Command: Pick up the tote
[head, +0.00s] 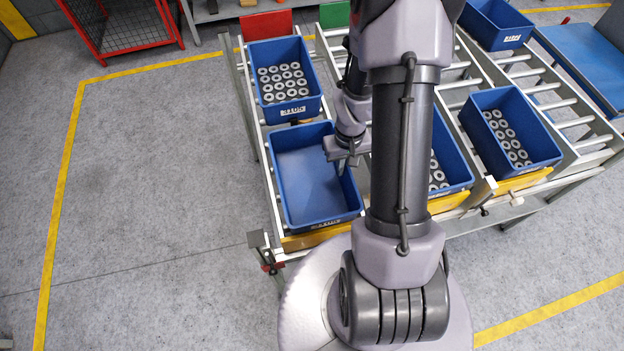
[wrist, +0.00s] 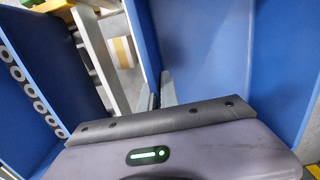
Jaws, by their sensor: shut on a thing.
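An empty blue tote (head: 300,185) sits at the front end of the left roller lane in the head view. My gripper (head: 344,165) is at its right side wall, pointing down, and is shut on that wall. In the wrist view the bare inside of the empty tote (wrist: 205,50) fills the right side, and my gripper's fingers (wrist: 162,92) reach over its wall. The contact at the fingertips is partly hidden by the gripper body. The tote looks level and seems to rest on the lane.
A blue tote of grey discs (head: 303,108) stands right behind the empty one. A disc-filled tote (head: 452,165) is partly hidden behind my arm, and another (head: 540,150) stands farther right. A red wire cage (head: 115,25) is at the back left. The floor at left is clear.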

